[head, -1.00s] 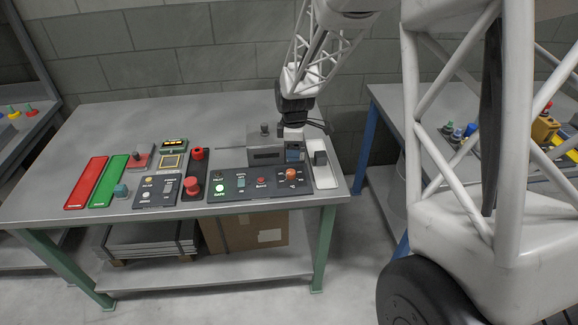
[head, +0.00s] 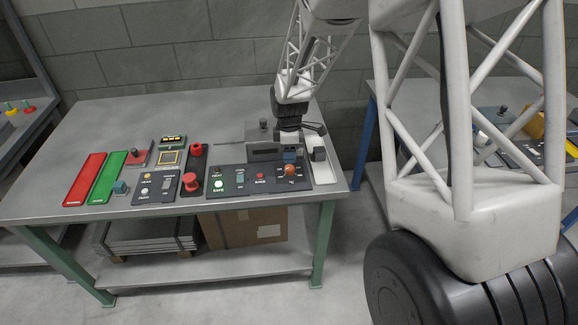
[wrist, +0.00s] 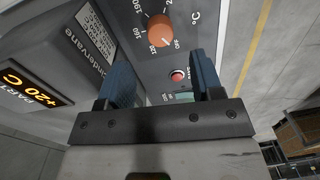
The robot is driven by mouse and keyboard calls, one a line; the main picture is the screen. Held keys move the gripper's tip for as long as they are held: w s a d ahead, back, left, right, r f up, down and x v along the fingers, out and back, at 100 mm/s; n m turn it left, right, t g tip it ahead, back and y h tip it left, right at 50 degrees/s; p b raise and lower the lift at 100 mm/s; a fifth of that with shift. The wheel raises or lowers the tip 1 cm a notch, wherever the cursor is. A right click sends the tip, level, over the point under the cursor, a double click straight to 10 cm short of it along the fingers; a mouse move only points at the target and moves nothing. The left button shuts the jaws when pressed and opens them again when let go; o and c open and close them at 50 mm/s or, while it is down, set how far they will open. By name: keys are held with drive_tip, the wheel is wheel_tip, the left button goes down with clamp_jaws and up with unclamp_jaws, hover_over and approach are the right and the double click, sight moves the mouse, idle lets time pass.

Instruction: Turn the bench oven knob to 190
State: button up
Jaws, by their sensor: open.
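The bench oven knob is an orange round knob (head: 291,171) at the right end of a dark control panel (head: 230,180). My gripper (head: 291,157) is just behind the knob, above the panel. In the wrist view my gripper (wrist: 163,80) has its two blue fingers apart with nothing held between them. The knob lies beyond the fingertips, not between them.
The grey oven box (head: 264,150) stands close beside my gripper, and its +20 C display (wrist: 32,88) shows at the left of the wrist view. A red button (wrist: 177,75) lies between the fingers in view. Other panels with red buttons (head: 190,183) lie to the left.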

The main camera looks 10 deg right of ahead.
sight(289, 167)
drive_tip(key=shift+s+f, duration=0.2)
drive_tip(key=shift+f, duration=2.9)
drive_tip(key=shift+c, duration=0.3)
drive_tip(key=c, duration=0.9)
drive_tip(key=shift+o, duration=0.2)
